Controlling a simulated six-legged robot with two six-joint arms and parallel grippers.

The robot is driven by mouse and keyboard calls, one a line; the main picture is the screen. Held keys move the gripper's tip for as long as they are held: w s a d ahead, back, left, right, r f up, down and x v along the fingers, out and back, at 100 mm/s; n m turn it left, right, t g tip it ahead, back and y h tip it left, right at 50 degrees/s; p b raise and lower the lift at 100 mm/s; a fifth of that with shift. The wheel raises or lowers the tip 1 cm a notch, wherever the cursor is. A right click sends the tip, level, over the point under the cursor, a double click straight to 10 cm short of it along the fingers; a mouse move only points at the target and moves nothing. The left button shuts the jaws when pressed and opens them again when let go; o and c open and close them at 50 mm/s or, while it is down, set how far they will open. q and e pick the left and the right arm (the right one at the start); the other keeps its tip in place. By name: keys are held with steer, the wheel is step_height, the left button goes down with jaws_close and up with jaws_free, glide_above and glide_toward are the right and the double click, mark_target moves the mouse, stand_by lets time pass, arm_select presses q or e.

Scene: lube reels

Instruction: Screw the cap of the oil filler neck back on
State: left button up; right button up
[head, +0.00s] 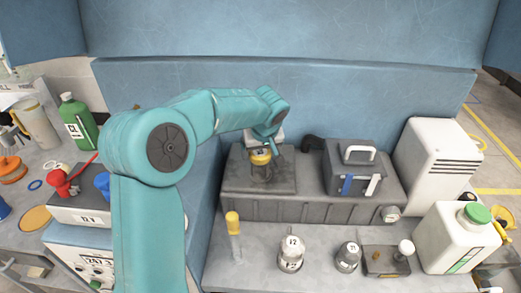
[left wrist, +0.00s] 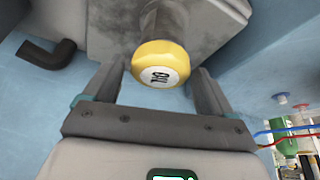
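The yellow cap (head: 260,157) sits on top of the grey oil filler neck (head: 261,173), which rises from the dark grey housing. In the left wrist view the cap (left wrist: 158,60) shows a round white label, and the neck (left wrist: 165,20) is behind it. My left gripper (head: 264,143) is at the cap. In the left wrist view its fingers (left wrist: 160,84) stand apart, one on each side of the cap, with narrow gaps showing. Whether the cap is threaded on the neck cannot be told. My right gripper is not in view.
A dark grey box (head: 352,168) with a pale handle stands right of the neck, beside a black bent pipe (head: 312,144). Several small containers, including a yellow-topped tube (head: 233,222), stand on the bench in front. A white jug (head: 448,238) with a green cap is at right.

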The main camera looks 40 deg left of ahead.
arm_select(q)
steer(key=c, duration=0.8)
steer(key=shift+o, duration=0.2)
steer(key=shift+s+a+r+m+t+h, duration=0.1)
steer(key=shift+m+t+h, duration=0.05)
steer(key=shift+m, duration=0.4)
steer(key=shift+r+m+t+h, duration=0.1)
steer(key=shift+m+t+h, duration=0.05)
steer(key=shift+m, duration=0.4)
steer(key=shift+m+h+p, duration=0.3)
steer(key=shift+m+p, duration=0.3)
steer(key=shift+m, duration=0.1)
steer(key=shift+f+m+t+p, duration=0.1)
steer(key=shift+m+t+p, duration=0.2)
steer(key=shift+m, duration=0.4)
steer(key=shift+f, duration=0.1)
